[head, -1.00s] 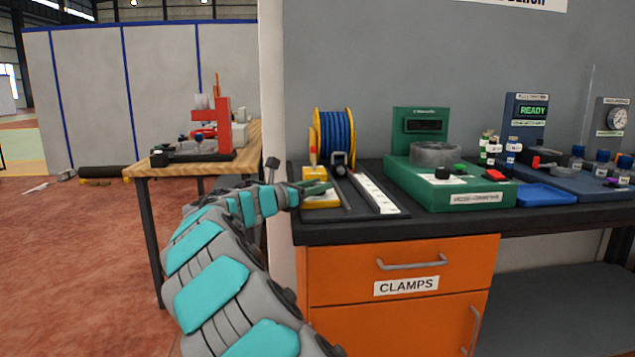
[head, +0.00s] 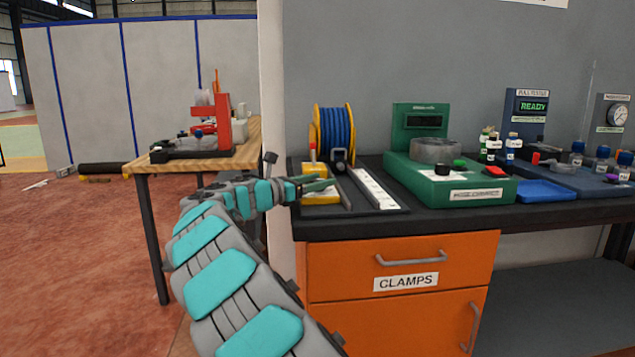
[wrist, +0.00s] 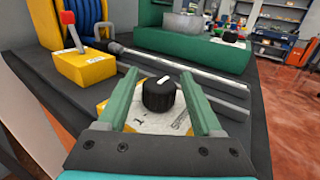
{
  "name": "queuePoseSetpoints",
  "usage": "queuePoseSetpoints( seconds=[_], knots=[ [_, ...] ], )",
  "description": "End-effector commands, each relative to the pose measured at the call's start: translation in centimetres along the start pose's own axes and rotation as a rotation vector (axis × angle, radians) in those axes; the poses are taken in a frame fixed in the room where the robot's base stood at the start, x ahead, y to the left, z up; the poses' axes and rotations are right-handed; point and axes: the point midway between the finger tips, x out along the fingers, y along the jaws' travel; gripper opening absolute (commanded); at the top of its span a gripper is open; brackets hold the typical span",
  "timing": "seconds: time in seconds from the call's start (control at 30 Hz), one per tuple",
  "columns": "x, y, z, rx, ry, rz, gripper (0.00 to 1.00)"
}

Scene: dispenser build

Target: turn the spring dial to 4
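The spring dial (wrist: 159,94) is a black ribbed knob with a white pointer line on top, set on a pale plate with partly legible markings. In the wrist view it sits between the two green fingers of my gripper (wrist: 158,92), which are spread on either side with gaps to the knob. The pointer line slants toward the upper right of that view. In the head view my gripper (head: 318,186) is at the left end of the bench, over the yellow unit (head: 320,197); the dial is hidden there by the fingers.
A yellow box with a red-tipped lever (wrist: 84,65) stands just beyond the dial. A blue hose reel (head: 335,135), a white ruled rail (head: 376,190) and a green machine (head: 450,190) are farther along the black bench. An orange CLAMPS drawer (head: 400,265) is below.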

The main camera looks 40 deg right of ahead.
Motion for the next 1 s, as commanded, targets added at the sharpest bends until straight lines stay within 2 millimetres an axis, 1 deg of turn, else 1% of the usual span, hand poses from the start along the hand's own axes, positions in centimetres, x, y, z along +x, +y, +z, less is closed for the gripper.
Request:
queuePoseSetpoints(
  seconds=[0.03,0.07,0.37,0.47,0.7,0.8,0.9,1.0],
  knots=[
    [0.0,0.0,0.0,0.000,0.000,0.000,0.74],
    [0.0,0.0,0.0,0.000,0.000,0.000,0.77],
    [-0.3,0.0,-0.1,0.000,0.000,0.001,0.77],
    [-1.4,0.1,-0.1,-0.001,0.000,0.003,0.77],
    [-5.3,0.0,0.0,0.000,-0.001,0.001,0.77],
    [-6.6,0.0,-0.1,0.000,-0.001,0.001,0.77],
    [-7.4,0.0,0.0,0.000,-0.001,0.001,0.77],
    [-7.8,0.0,0.0,0.000,0.000,0.001,0.77]
  ],
)
